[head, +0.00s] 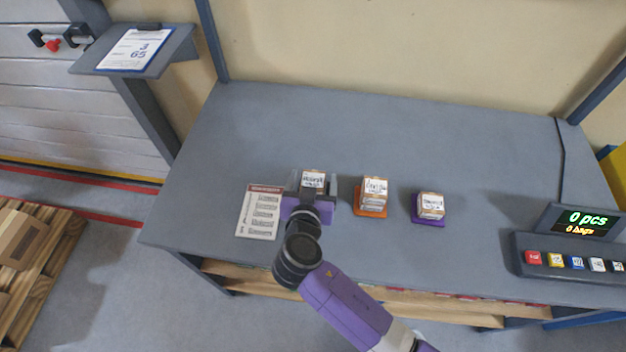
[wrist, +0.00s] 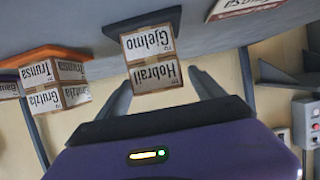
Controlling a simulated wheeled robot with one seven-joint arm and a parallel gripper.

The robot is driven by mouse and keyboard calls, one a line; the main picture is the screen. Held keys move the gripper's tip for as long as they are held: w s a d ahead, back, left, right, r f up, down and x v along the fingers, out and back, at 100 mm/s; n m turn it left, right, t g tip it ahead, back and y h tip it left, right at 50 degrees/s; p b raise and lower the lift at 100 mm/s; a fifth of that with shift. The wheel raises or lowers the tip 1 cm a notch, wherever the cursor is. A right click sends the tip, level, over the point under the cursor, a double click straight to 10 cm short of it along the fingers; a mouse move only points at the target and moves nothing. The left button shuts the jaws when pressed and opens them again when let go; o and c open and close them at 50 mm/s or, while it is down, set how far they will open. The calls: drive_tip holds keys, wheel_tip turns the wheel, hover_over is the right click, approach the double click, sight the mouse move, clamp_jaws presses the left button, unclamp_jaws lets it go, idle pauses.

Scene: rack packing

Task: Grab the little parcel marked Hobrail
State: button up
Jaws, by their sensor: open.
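The little parcel marked Hobrail (wrist: 157,79) is a small brown box with white labels. In the wrist view, which is upside down, it sits on top of a like parcel marked Gjelmo (wrist: 151,43), on a grey pad (wrist: 142,18). In the head view the Hobrail parcel (head: 313,178) shows its top label, partly hidden behind my wrist. My gripper (wrist: 160,79) is open, with one finger on each side of the Hobrail parcel in the picture. I cannot tell how deep the parcel lies between the fingers.
To the right stand parcels on an orange pad (head: 371,211), marked Gruizla and Trunsa, and a stack on a purple pad (head: 428,222). A printed sheet (head: 259,212) lies left of my gripper. A counter display (head: 580,221) stands at the right. The table's back is clear.

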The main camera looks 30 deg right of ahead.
drive_tip(key=c, duration=1.5)
